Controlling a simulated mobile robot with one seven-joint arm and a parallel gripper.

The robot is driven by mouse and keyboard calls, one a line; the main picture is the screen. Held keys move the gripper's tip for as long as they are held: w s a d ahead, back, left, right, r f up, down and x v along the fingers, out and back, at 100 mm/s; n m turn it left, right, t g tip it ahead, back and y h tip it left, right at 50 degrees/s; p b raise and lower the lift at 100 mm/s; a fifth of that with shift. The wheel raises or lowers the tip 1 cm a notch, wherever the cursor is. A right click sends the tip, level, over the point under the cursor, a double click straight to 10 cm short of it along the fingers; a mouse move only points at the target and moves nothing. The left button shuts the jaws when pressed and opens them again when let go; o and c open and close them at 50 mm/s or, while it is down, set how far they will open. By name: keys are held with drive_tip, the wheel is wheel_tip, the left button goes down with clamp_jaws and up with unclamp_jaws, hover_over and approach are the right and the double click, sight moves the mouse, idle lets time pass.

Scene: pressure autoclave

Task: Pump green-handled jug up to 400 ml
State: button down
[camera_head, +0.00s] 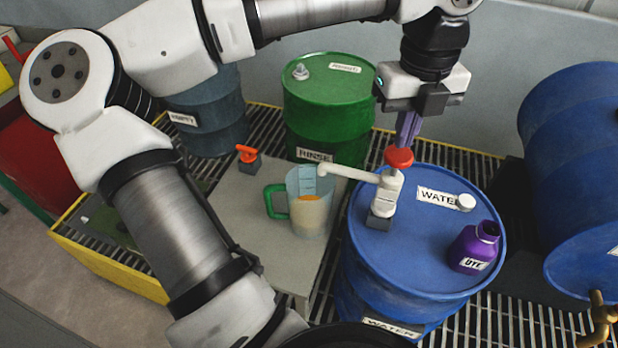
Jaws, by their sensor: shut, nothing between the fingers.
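The green-handled jug (311,215) stands upright on a grey platform, its handle to the left. It is clear, with a scale on its wall and a pale liquid inside; an orange mark shows near the liquid's top. I cannot read the scale. The pump (385,195) stands on the blue WATER drum (425,245), and its white spout reaches left over the jug's mouth. A red knob (399,158) caps the pump. My gripper (404,145) is shut and empty, pointing down right at the knob; whether it touches is unclear.
A purple DYE bottle (474,248) and a small white cap (465,202) sit on the WATER drum. A green RINSE drum (328,100) stands behind. Another blue drum (575,170) is at right. A red-handled valve (248,158) stands left of the jug.

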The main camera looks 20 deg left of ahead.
sight(400, 153)
drive_tip(key=shift+f, duration=0.15)
idle(0.3)
drive_tip(key=shift+f+b, duration=2.2)
drive_tip(key=shift+r, duration=0.1)
drive_tip(key=shift+r+p, duration=1.5)
drive_tip(key=shift+r, duration=0.8)
drive_tip(key=shift+f, duration=0.1)
drive_tip(key=shift+f+b, duration=2.1)
drive_tip(key=shift+f, duration=0.25)
drive_tip(key=shift+r, duration=0.2)
